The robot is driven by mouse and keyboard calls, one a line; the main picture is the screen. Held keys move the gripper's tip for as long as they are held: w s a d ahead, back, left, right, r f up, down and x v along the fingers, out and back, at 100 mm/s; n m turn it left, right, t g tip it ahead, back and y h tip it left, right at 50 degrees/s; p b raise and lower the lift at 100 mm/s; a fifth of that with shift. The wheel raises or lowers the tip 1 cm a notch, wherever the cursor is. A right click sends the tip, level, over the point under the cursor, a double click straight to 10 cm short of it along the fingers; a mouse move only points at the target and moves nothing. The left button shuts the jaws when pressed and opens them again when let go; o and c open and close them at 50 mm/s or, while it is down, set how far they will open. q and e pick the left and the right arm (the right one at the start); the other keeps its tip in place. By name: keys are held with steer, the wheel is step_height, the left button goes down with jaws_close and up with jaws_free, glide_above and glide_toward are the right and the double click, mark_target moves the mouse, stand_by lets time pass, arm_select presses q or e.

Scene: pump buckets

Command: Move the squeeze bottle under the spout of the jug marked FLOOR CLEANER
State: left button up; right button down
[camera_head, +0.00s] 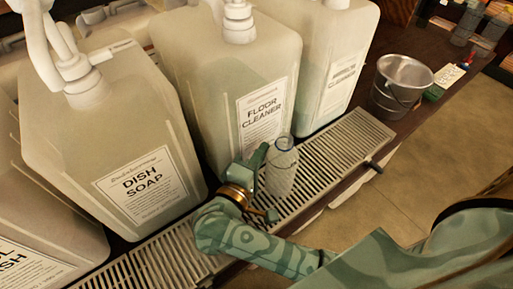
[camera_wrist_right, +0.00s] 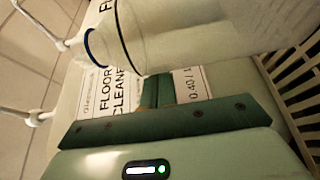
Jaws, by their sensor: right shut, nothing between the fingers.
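The squeeze bottle (camera_head: 281,170), pale and translucent with a dark ring at its neck, stands upright on the drip grille before the FLOOR CLEANER jug (camera_head: 200,55). It lies sideways across the top of the right wrist view (camera_wrist_right: 185,35). The jug's label (camera_head: 262,110) faces out; its white pump (camera_head: 238,22) is cut off by the top edge, so I cannot tell where the spout ends. My right gripper (camera_head: 260,180) is shut and empty, close beside the bottle on its left; I cannot tell whether they touch. Its fingers also show in the right wrist view (camera_wrist_right: 157,92). My left gripper is out of view.
The DISH SOAP jug (camera_head: 110,140) stands left of my right gripper, and another labelled jug (camera_head: 315,60) stands to the right. The slatted grille (camera_head: 335,150) runs along the jugs' front. A metal bucket (camera_head: 401,85) stands at the right. The grille right of the bottle is clear.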

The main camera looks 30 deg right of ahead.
steer(key=shift+s+d+b, duration=0.45)
steer(key=shift+s+b, duration=0.1)
steer(key=shift+s, duration=0.05)
stand_by(0.3)
